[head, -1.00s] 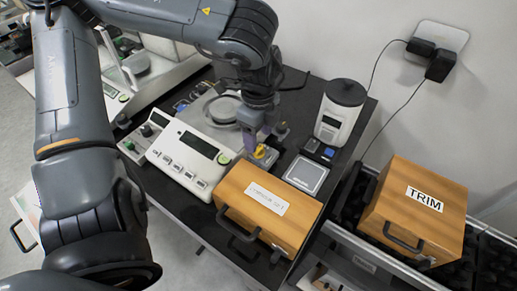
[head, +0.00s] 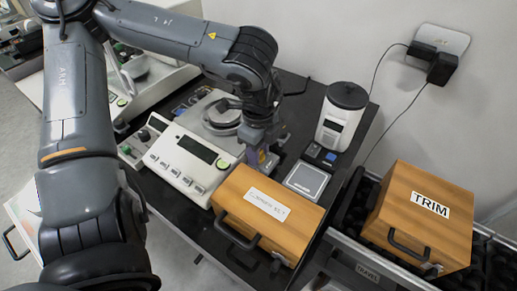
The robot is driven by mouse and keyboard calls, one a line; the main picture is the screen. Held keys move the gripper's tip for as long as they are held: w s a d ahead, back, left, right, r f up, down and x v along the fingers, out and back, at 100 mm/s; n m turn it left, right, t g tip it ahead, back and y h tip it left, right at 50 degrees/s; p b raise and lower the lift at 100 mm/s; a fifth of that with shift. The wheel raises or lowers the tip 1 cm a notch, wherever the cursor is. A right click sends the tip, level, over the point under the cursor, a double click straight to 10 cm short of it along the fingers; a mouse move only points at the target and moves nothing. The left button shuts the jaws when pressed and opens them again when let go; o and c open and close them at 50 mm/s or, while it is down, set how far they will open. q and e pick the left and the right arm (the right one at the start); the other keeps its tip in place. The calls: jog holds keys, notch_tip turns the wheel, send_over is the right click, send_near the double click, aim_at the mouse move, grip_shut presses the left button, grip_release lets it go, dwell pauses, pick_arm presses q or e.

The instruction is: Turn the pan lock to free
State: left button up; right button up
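The white balance (head: 180,178) with a dark display and a row of buttons stands on the black table, with a round metal pan (head: 222,112) behind its panel. My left gripper (head: 259,160) points down at the balance's right rear corner, between the panel and the small square plate. The yellow knob seen there earlier, perhaps the pan lock, is now hidden by the gripper. I cannot tell whether the fingers touch it, or whether they are open or shut. My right gripper is not in view.
A wooden case (head: 265,215) with a handle stands close in front of the gripper. A square plate (head: 306,179) and a white canister (head: 341,115) are to the right. A wooden TRIM case (head: 418,215) sits on the black foam tray. A second balance is at back left.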

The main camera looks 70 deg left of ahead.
pick_arm(q)
jog(key=c, duration=0.3)
jog(key=shift+r+p, duration=0.15)
jog(key=shift+p, duration=0.2)
jog(key=shift+m+p, duration=0.3)
jog(key=shift+m, duration=0.4)
jog(key=o, duration=1)
jog(key=shift+o, duration=0.2)
